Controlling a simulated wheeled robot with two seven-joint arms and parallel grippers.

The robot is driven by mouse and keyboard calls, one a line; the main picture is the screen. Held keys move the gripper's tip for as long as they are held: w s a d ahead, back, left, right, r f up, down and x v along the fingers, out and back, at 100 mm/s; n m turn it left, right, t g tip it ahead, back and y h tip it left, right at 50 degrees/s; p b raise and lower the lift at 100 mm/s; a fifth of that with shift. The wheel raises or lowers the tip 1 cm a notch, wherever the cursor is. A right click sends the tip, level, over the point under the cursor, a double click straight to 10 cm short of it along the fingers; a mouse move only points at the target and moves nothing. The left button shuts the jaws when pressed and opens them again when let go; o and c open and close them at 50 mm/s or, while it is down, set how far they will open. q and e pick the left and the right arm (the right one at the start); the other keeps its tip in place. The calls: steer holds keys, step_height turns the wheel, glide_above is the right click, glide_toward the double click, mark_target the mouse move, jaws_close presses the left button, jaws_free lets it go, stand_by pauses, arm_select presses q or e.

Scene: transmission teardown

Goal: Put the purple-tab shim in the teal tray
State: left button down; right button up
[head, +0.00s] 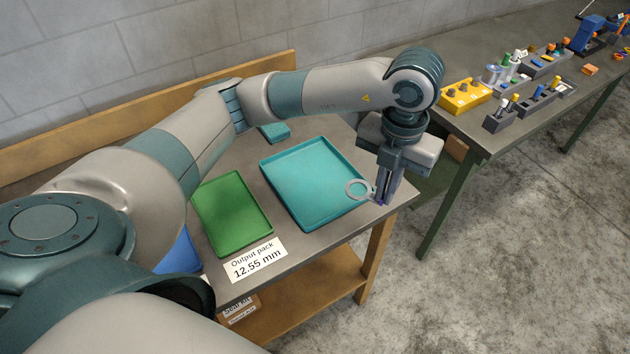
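The purple-tab shim (349,190) is a thin pale grey ring. Its ring sticks out to the left of my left gripper (383,199), with a bit of purple showing between the fingers. The gripper points down and is shut on the shim's tab, near the right edge of the teal tray. The teal tray (305,180) lies empty on the small table. The ring overlaps the tray's right rim in the head view; its height above the tray is hard to tell. My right gripper is not in view.
A green tray (232,213) lies left of the teal one, with a blue tray (180,254) partly hidden by my arm. A small teal block (275,132) lies behind. An "Output pack 12.55 mm" card (255,260) lies in front. A long bench (484,142) with parts stands right.

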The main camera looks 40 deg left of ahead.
arm_select(q)
steer(key=n, duration=0.4)
steer(key=shift+w+d, duration=0.15)
steer(key=shift+d, duration=0.1)
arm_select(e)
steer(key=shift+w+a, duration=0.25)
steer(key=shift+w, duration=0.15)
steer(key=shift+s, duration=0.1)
